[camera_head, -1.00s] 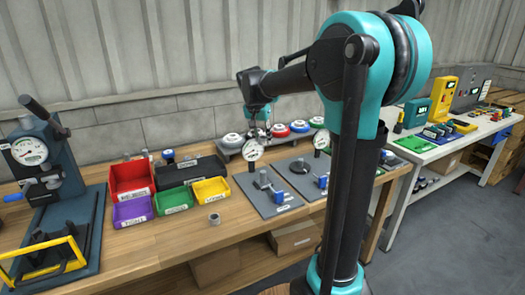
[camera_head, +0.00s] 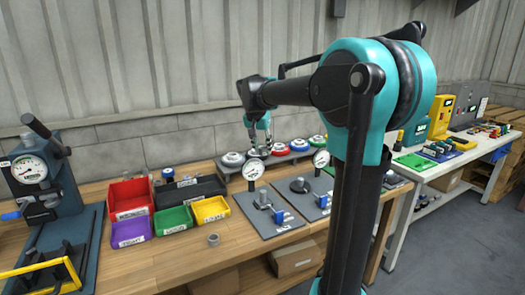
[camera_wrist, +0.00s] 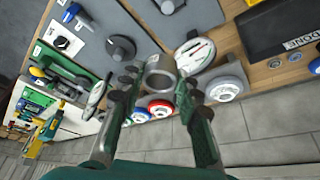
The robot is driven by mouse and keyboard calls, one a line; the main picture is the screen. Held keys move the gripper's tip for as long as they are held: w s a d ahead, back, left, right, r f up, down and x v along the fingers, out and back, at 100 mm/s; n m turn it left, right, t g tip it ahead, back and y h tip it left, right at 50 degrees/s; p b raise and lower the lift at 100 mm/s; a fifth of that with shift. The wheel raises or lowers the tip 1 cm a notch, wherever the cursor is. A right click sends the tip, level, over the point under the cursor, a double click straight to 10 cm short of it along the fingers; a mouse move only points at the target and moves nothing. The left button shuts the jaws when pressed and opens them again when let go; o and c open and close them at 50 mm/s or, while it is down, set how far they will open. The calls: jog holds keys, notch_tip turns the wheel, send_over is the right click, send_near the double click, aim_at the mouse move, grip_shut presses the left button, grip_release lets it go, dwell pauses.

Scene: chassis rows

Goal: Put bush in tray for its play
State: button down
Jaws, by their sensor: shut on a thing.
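My gripper (camera_head: 258,132) is raised above the back of the bench, behind the dial gauges. In the wrist view my gripper (camera_wrist: 158,88) is shut on a grey metal ring-shaped bush (camera_wrist: 160,74), held between the fingertips. Another small grey bush (camera_head: 213,240) stands on the bare wood in front of the bins. The bins are a red tray (camera_head: 130,204), a purple tray (camera_head: 131,238), a green tray (camera_head: 173,224), a yellow tray (camera_head: 211,214) and a black tray (camera_head: 190,190). Their labels are too small to read in the head view; the wrist view shows "DONE" on the black tray (camera_wrist: 293,48).
Dial gauges stand on grey plates (camera_head: 270,215) right of the bins. A rack (camera_head: 290,155) with coloured round parts lies behind them. A press with a dial (camera_head: 30,170) stands at the left. Bare bench wood lies in front of the trays.

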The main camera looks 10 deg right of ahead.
aim_at(264, 147)
jog(key=shift+r, duration=2.2)
jog(key=shift+a, duration=0.1)
